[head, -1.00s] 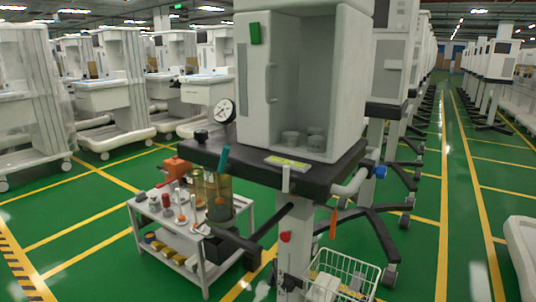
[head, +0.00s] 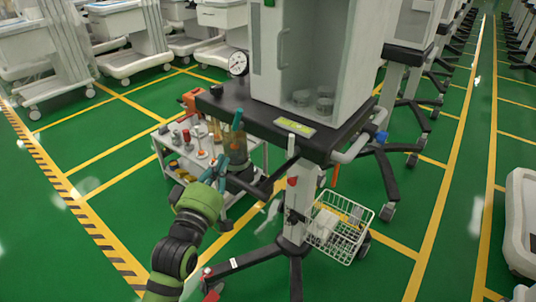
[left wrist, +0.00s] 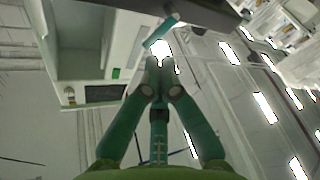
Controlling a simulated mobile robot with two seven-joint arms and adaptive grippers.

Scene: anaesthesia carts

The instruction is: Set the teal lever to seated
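The teal lever (head: 237,119) sticks up at the front left edge of the dark shelf (head: 258,124) of the cart, tilted slightly. It also shows as a teal bar (left wrist: 162,32) in the left wrist view, just beyond my fingertips. My left gripper (head: 224,161) is below the lever, in front of the amber canister. In the left wrist view its two teal fingers (left wrist: 158,67) converge with their grey tips together and nothing seen between them. It appears apart from the lever. My right gripper is not in view.
A round gauge (head: 238,63) stands at the shelf's back left. A white trolley (head: 174,158) with bottles and tools stands behind my gripper. A wire basket (head: 338,228) hangs on the cart's post. Open green floor lies to the left.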

